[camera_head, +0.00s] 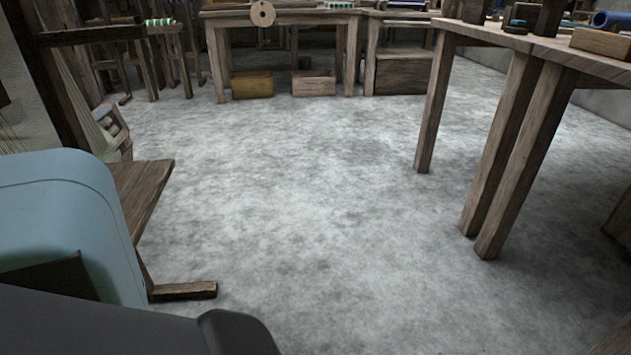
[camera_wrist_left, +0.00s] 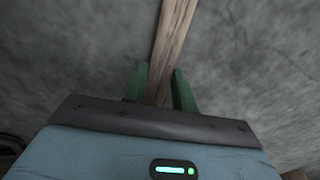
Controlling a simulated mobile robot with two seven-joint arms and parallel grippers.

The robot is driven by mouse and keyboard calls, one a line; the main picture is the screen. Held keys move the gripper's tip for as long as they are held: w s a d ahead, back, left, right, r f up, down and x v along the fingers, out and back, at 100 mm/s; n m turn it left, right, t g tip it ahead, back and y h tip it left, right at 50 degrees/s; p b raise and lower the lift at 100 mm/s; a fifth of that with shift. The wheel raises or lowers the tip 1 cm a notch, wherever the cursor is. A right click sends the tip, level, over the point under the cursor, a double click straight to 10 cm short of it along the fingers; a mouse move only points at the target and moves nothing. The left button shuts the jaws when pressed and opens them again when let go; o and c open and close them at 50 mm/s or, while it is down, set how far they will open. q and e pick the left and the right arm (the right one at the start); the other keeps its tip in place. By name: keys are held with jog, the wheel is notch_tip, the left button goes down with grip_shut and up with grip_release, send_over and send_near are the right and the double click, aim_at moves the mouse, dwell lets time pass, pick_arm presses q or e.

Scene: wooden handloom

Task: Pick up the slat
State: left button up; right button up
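A long, narrow piece of brown wood, perhaps the slat (camera_wrist_left: 172,32), runs from the top of the left wrist view down between my left gripper's two green fingers. My left gripper (camera_wrist_left: 160,77) has its fingers apart, and the wood fills the gap between them. I cannot tell whether they press on it or whether it lies beyond them. The wood's lower end is hidden behind the gripper body. In the head view my blue arm parts fill the lower left, and neither gripper's fingers show. My right gripper is not in view.
A wooden table (camera_head: 575,52) with blocks stands at the right. A workbench (camera_head: 290,17) with boxes beneath stands at the back. A wooden loom frame (camera_head: 60,75) and a bench plank (camera_head: 140,188) are at the left. The grey floor (camera_head: 300,200) between is clear.

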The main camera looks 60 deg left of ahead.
pick_arm(q)
jog(key=c, duration=0.5)
jog(key=shift+o, duration=0.2)
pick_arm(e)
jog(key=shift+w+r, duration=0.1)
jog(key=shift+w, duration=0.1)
pick_arm(q)
jog(key=shift+r, duration=0.1)
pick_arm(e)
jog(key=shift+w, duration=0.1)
